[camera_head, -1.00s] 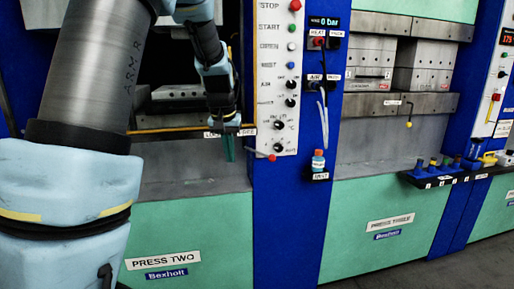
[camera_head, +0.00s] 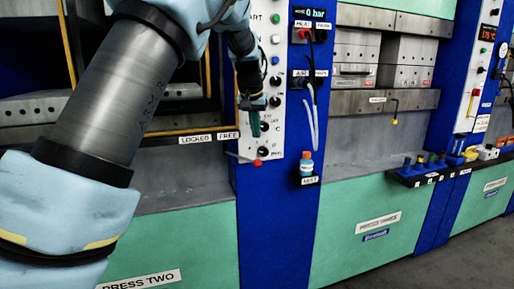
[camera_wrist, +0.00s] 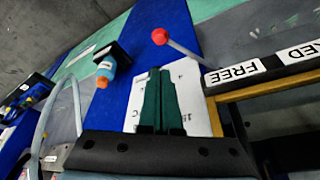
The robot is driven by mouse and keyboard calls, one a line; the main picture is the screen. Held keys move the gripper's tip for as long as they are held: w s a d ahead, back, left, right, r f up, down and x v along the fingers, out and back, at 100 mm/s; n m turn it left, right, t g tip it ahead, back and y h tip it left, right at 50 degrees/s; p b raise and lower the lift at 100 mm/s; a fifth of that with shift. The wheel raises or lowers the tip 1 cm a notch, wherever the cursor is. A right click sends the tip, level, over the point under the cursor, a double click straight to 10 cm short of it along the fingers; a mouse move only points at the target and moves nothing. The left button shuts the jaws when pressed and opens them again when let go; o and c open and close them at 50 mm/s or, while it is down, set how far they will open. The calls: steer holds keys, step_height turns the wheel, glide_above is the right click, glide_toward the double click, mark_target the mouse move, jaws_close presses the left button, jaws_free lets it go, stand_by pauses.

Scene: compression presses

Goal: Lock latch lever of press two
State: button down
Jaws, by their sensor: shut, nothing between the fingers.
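The latch lever of press two is a thin rod with a red ball end (camera_head: 257,162). It sticks out to the right from beside the FREE label (camera_head: 228,136), with the LOCKED label (camera_head: 195,139) further left. In the wrist view the lever's red ball (camera_wrist: 159,36) is just beyond my fingertips, and its rod runs to near the FREE label (camera_wrist: 238,73). My gripper (camera_head: 255,132) has dark green fingers, shut and empty, in front of the white control panel, above the lever. The fingers (camera_wrist: 160,72) also show in the wrist view, apart from the lever.
The control panel (camera_head: 277,68) with knobs and buttons is close behind my gripper. A small bottle (camera_head: 306,161) stands on a black holder on the blue column (camera_head: 277,225) to the right. A hose hangs above it. Press three (camera_head: 378,185) is further right.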

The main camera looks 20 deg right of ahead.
steer(key=p+x, duration=0.2)
steer(key=x, duration=0.7)
steer(key=shift+f, duration=0.35)
steer(key=shift+s+a+m+b, duration=0.15)
steer(key=shift+a+m+b, duration=0.15)
steer(key=shift+a+b, duration=0.1)
steer(key=shift+a, duration=0.1)
steer(key=a+m+g+h+b, duration=0.1)
steer(key=a+m+g+b, duration=0.1)
steer(key=a+m+b, duration=0.6)
steer(key=shift+a+m+g, duration=0.4)
steer(key=shift+a, duration=2.15)
